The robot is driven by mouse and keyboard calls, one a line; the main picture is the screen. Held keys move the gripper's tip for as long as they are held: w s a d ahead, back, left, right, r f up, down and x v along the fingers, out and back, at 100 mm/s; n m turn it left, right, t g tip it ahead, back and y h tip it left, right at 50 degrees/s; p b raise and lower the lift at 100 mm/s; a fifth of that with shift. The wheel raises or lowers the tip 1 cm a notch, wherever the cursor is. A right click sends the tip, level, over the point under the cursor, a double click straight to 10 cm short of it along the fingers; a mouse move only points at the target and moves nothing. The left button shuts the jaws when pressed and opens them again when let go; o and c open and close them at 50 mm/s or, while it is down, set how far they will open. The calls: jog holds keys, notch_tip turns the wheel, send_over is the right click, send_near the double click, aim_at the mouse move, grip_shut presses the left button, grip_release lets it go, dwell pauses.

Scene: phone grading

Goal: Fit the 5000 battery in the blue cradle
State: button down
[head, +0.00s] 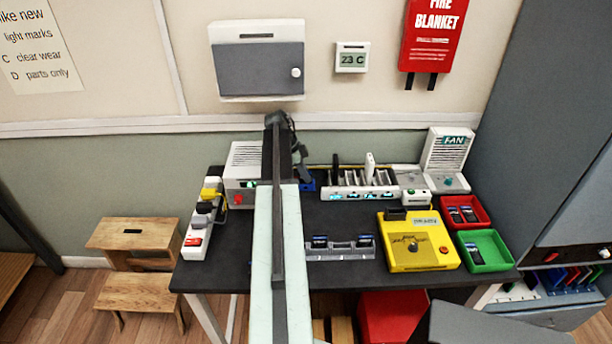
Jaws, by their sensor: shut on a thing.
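My gripper (305,177) is small and dark at the back of the table, partly hidden by my own arm. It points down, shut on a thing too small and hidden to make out. A blue piece (309,186), which looks like the blue cradle, shows just under it, mostly covered by my arm. I cannot tell whether they touch. A grey rack (340,255) at the table's front middle holds dark batteries with blue marks (320,241) (364,239). Their numbers cannot be read, so I cannot pick out the 5000 battery.
A yellow tester (432,257) stands right of the rack, with red (482,205) and green (500,262) bins beyond. A white slotted rack (345,192) and a fan (447,155) are behind. A white power strip (198,228) lies left. The table's (370,218) middle has bare room.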

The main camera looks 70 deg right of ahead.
jog(key=c, duration=1.5)
grip_release()
jog(key=shift+r, duration=0.1)
jog(key=p+v, duration=0.7)
jog(key=shift+w+r, duration=0.15)
jog(key=shift+r, duration=0.1)
